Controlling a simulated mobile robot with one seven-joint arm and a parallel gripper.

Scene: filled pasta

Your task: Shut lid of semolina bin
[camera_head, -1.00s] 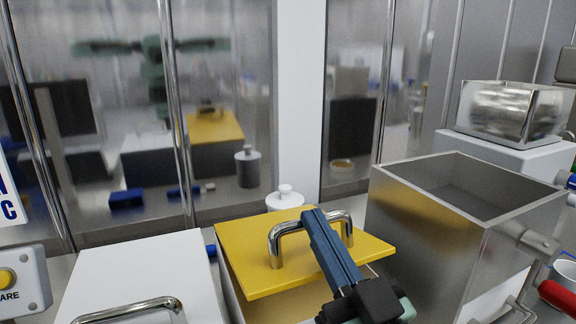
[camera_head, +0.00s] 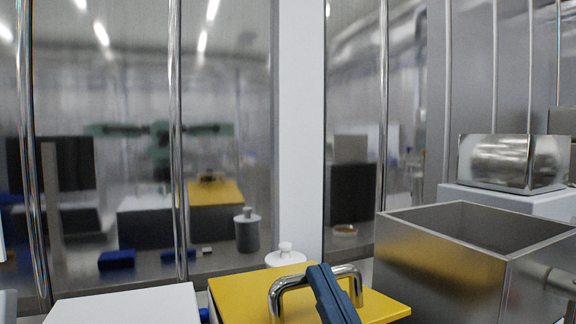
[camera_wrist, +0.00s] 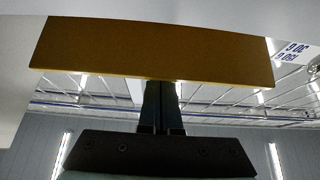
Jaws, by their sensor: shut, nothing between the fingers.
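The yellow lid (camera_head: 238,292) with a chrome bar handle (camera_head: 281,287) lies at the bottom middle of the head view. It looks close to level, but its front part and the bin under it are out of frame, so I cannot tell if it is fully seated. My gripper (camera_head: 318,270) is shut and empty, its blue fingers overlapping the handle in this view. In the wrist view the fingers (camera_wrist: 161,88) reach the edge of a yellow-brown panel (camera_wrist: 150,50); I cannot tell whether they touch it.
An open steel bin (camera_head: 440,257) stands close on the right, with a shiny steel box (camera_head: 513,162) behind it. A white lid (camera_head: 125,305) is on the left. A white knobbed jar (camera_head: 285,257) stands behind the yellow lid, before a reflective glass wall with metal posts (camera_head: 177,140).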

